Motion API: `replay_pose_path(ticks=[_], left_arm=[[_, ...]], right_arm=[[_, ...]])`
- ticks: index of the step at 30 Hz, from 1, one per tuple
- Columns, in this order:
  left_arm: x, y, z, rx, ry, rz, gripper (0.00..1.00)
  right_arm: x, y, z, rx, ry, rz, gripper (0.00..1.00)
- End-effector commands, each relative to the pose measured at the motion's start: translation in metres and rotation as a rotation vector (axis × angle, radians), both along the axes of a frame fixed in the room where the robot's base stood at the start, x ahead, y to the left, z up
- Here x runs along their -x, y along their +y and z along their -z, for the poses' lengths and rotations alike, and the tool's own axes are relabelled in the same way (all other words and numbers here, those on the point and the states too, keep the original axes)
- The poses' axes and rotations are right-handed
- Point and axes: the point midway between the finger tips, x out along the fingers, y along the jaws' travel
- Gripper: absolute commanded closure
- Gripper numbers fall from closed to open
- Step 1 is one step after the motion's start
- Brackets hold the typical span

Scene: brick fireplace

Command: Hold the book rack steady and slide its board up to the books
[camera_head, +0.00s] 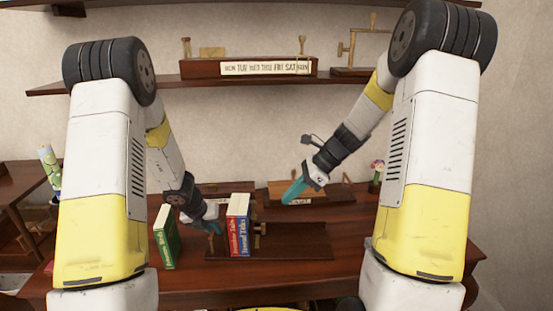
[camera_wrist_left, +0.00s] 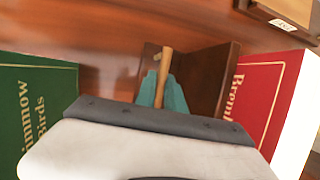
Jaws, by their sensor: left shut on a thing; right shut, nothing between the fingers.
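The dark wooden book rack (camera_head: 300,246) lies on the table. Upright books (camera_head: 238,228) with red and blue spines stand in it, left of its middle. A brown upright piece with a brass peg (camera_head: 259,234), seemingly the board, is right beside the books; I cannot tell if it touches them. My left gripper (camera_head: 214,228) is at the rack's left end. In the left wrist view its teal fingers (camera_wrist_left: 162,95) are shut on a brass peg (camera_wrist_left: 165,65) by a dark wooden end piece (camera_wrist_left: 215,75). My right gripper (camera_head: 292,191) is shut and empty, above and behind the rack.
A green book (camera_head: 166,238) stands on the table left of the rack, close to my left gripper. A wooden piece with a small label (camera_head: 320,193) is behind the rack, near my right gripper. A shelf (camera_head: 190,82) with a lettered box (camera_head: 250,69) runs above.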

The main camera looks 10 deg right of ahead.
Motion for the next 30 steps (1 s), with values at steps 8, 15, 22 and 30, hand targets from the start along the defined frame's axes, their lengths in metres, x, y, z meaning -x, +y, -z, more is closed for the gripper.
replay_pose_path(ticks=[8,15,22,30], left_arm=[[0.000,-0.001,0.000,0.001,0.000,0.002,0.61],[0.000,0.000,-0.002,0.001,-0.001,0.001,0.61],[0.010,0.005,-0.029,0.000,-0.005,0.003,0.61],[0.032,0.017,-0.082,0.001,-0.004,0.005,0.61]], right_arm=[[0.000,0.000,0.000,0.000,0.000,0.000,1.00],[0.000,0.000,0.000,0.000,0.000,0.000,1.00],[0.000,0.000,0.000,0.000,0.000,0.000,1.00],[0.000,0.000,0.000,0.000,0.000,0.000,1.00]])
